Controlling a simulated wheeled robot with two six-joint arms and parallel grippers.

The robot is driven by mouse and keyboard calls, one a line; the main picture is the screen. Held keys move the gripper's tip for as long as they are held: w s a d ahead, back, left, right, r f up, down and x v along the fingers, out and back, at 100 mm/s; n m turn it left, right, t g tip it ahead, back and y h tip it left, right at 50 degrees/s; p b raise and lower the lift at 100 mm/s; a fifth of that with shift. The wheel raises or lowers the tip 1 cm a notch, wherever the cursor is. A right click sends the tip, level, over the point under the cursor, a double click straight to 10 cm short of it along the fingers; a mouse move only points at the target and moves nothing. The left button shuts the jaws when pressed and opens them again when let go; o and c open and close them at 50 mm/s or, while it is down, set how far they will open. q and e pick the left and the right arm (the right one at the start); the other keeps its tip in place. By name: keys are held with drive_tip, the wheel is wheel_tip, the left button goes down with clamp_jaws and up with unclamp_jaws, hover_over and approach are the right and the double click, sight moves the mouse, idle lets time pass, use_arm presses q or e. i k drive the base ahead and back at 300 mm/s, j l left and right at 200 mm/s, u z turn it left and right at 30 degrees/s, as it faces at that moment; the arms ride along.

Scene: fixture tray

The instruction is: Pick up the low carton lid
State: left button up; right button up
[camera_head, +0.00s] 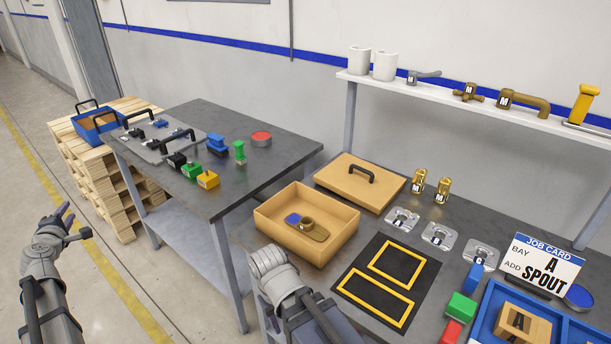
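The low carton lid (340,184) is a flat tan board with a black arched handle (361,172). It lies on the dark bench just behind the open tan carton (335,236), which holds a blue piece and a brown piece with a round collar. My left gripper (76,222) is at the far left over the floor, its fingers apart with nothing between them, far from the lid. My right arm's grey end (272,264) is in front of the carton, apart from the lid; its fingers cannot be made out.
A black mat (378,272) with yellow outlines lies right of the carton. Brass fittings (418,182) and metal plates (438,236) stand right of the lid. A shelf (440,95) runs above the bench's back. A job card (541,265) and blue tray (490,310) are at the right.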

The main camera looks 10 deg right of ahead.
sight(372, 187)
drive_tip(key=i+j, duration=0.3)
drive_tip(key=j, duration=0.15)
drive_tip(key=i+j, duration=0.25)
drive_tip(key=j, duration=0.2)
drive_tip(key=i+j, duration=0.3)
drive_tip(key=j, duration=0.15)
drive_tip(key=j+z, duration=0.1)
drive_tip(key=z, duration=0.2)
drive_tip(key=i+j+z, duration=0.1)
drive_tip(key=z, duration=2.4)
